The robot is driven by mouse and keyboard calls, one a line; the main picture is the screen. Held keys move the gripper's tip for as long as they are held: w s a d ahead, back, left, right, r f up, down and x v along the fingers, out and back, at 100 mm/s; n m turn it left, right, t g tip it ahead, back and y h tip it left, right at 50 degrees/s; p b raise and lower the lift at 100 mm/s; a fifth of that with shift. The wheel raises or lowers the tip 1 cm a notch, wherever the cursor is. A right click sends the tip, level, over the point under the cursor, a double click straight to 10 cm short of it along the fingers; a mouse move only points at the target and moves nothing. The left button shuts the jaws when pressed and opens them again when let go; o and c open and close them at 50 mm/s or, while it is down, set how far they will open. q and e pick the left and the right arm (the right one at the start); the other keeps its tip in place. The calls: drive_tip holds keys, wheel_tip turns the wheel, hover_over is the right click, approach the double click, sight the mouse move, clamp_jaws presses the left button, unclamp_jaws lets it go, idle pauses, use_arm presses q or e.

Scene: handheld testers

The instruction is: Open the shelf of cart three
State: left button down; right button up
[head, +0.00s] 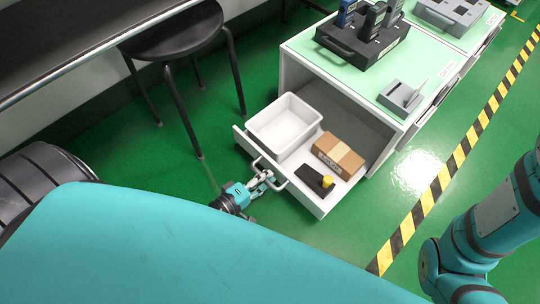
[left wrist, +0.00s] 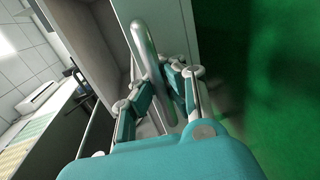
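The cart (head: 388,130) is white with a pale green top. Its shelf, a white pull-out drawer (head: 318,203), stands well out from the cart body. A curved metal handle (head: 269,164) is on the drawer's front; it also shows in the left wrist view (left wrist: 143,40). My left gripper (head: 264,179) is at this handle, with its fingers on both sides of the bar, shut on it. The fingers also show in the left wrist view (left wrist: 162,88). My right arm is at the right edge of the head view; its gripper is out of view.
A black stool (head: 172,34) stands left of the drawer. Yellow-black floor tape (head: 443,180) runs along the right. Green floor between is clear.

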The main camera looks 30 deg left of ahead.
use_arm(q)
drive_tip(key=shift+r, duration=0.1)
drive_tip(key=c, duration=1.5)
unclamp_jaws()
drive_tip(key=shift+o, duration=0.8)
